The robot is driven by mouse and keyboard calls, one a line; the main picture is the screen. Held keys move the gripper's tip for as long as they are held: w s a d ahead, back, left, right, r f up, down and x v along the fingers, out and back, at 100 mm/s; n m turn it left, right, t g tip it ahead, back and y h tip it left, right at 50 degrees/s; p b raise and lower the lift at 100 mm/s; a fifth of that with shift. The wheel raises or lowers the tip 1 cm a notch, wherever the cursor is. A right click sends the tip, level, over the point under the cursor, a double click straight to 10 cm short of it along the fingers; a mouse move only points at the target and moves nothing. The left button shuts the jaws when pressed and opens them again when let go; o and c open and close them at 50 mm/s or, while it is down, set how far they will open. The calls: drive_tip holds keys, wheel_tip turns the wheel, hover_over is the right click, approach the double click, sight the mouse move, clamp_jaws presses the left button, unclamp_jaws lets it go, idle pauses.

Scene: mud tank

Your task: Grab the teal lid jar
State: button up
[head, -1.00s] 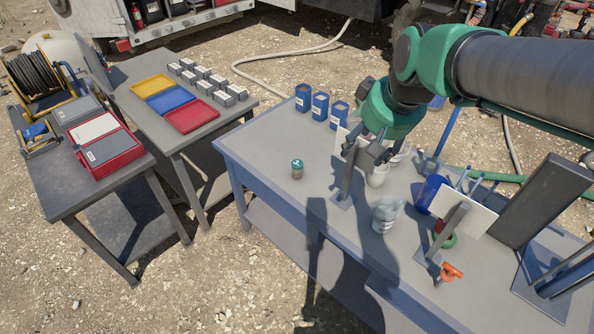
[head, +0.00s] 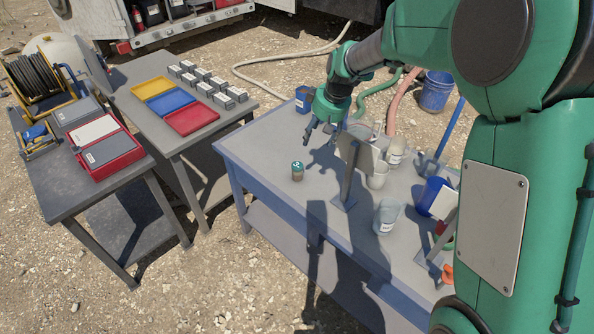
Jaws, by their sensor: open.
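The teal lid jar (head: 297,172) is a small brown jar with a teal top. It stands upright on the near left part of the grey workbench (head: 262,150). My gripper (head: 318,138) is open and empty. It is above the bench, up and to the right of the jar in the picture, and apart from it. The fingers point down and to the left. The jar is fully in view.
An upright post with a plate (head: 352,165) stands right of the jar. White cups (head: 377,176), a clear jar (head: 387,214) and a blue container (head: 430,194) are farther right. A blue box (head: 304,99) is behind my gripper. The bench left of the jar is clear.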

drive_tip(key=n, duration=0.1)
hover_over(297, 165)
drive_tip(key=s+d, duration=0.3)
wheel_tip(297, 165, down, 11)
drive_tip(key=shift+f+g, duration=0.15)
drive_tip(key=shift+g, duration=0.15)
drive_tip(key=shift+f, duration=0.1)
drive_tip(key=shift+b+x, duration=0.85)
drive_tip(key=shift+x, duration=3.35)
drive_tip(key=shift+a, duration=0.2)
drive_tip(key=shift+b+x, duration=0.75)
drive_tip(key=shift+x, duration=1.85)
drive_tip(key=shift+a, duration=0.15)
drive_tip(key=c, duration=1.3)
